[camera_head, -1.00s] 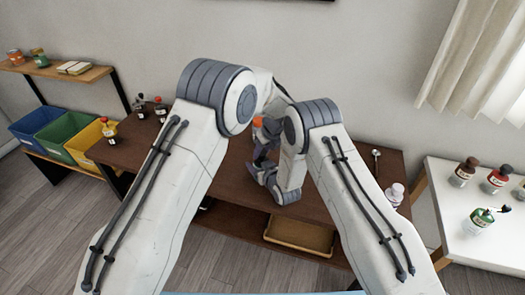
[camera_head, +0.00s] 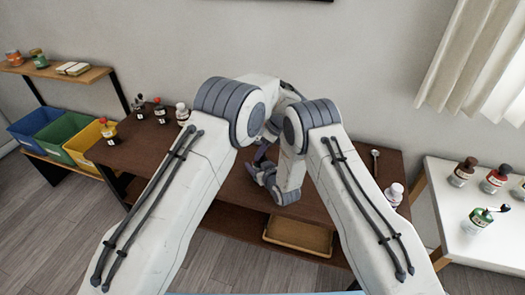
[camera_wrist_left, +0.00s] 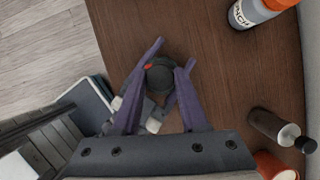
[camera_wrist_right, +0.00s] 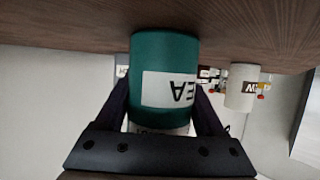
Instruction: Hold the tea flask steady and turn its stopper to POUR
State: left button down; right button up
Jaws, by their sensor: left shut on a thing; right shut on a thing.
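The tea flask (camera_wrist_right: 163,60) is a teal cylinder with a white label, upside down in the right wrist view. My right gripper (camera_wrist_right: 165,92) is shut on its side. In the left wrist view, the dark round stopper (camera_wrist_left: 160,76) is seen from above, with a small orange-red mark at its upper left edge. My left gripper (camera_wrist_left: 161,82) is shut on the stopper, one finger on each side. The stopper's lettering cannot be read. In the head view, my arms hide the flask and stopper.
An orange-topped grey flask (camera_wrist_left: 250,12) and a dark cylinder (camera_wrist_left: 268,124) stand near the hands. A pale flask (camera_wrist_right: 242,88) stands beyond. Several bottles stand at the table's left end, including a white one (camera_head: 182,112). A yellow tray (camera_head: 298,236) sits below the brown table (camera_head: 345,190).

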pick_arm(q)
jog(key=shift+c, duration=2)
grip_release()
jog(key=shift+r, duration=0.15)
jog(key=v, duration=1.1)
jog(key=shift+d+r, duration=0.2)
jog(key=shift+r, duration=0.15)
jog(key=shift+s, duration=0.1)
